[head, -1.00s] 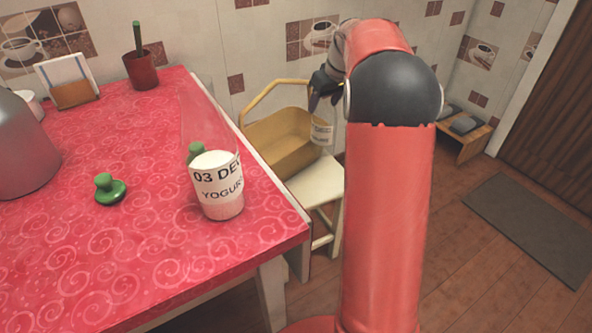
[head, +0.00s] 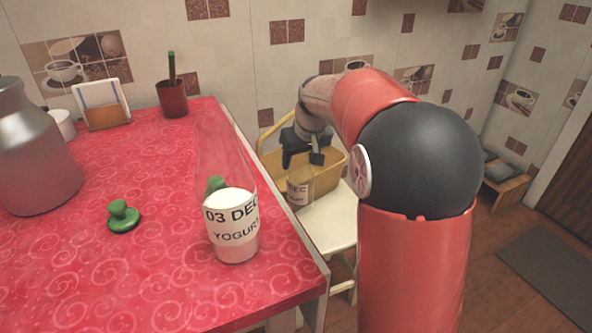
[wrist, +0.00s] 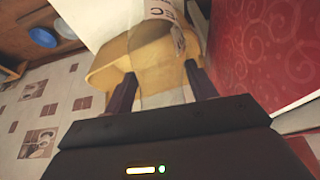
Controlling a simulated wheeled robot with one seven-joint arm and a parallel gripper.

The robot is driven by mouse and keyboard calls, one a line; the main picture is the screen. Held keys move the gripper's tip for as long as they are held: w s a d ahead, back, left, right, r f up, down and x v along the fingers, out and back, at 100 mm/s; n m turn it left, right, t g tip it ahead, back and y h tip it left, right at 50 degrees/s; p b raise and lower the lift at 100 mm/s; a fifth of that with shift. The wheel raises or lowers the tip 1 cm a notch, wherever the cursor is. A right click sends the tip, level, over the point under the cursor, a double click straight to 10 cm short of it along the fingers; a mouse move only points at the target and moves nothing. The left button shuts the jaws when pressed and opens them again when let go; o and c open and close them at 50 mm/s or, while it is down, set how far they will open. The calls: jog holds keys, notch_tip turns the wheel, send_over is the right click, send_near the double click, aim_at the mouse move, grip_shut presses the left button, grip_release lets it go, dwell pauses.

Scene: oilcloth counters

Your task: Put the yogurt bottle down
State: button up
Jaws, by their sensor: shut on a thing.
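My gripper (head: 303,160) is shut on a clear yogurt bottle (head: 297,192) with a white date label, left of my arm and beyond the counter edge. The bottle hangs below the fingers at the yellow basket (head: 328,182); I cannot tell whether it touches the basket or stool. In the wrist view the clear bottle (wrist: 158,62) lies between both dark fingers, with the basket (wrist: 104,68) behind it. A second yogurt bottle (head: 236,240), clear and labelled "03 DEC YOGURT", stands upright on the red counter (head: 160,270).
The basket sits on a white stool (head: 330,228) beside the counter. A green stopper (head: 123,218), metal can (head: 35,160), napkin holder (head: 104,110) and brown pot (head: 173,98) stand on the counter. Its front left is clear.

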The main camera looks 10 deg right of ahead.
aim_at(296, 174)
jog(key=f, duration=0.1)
jog(key=a+f, duration=0.1)
jog(key=shift+s+a+f, duration=0.15)
jog(key=shift+f, duration=0.55)
jog(key=shift+f+b, duration=0.55)
jog(key=shift+f, duration=0.05)
jog(key=o, duration=1.6)
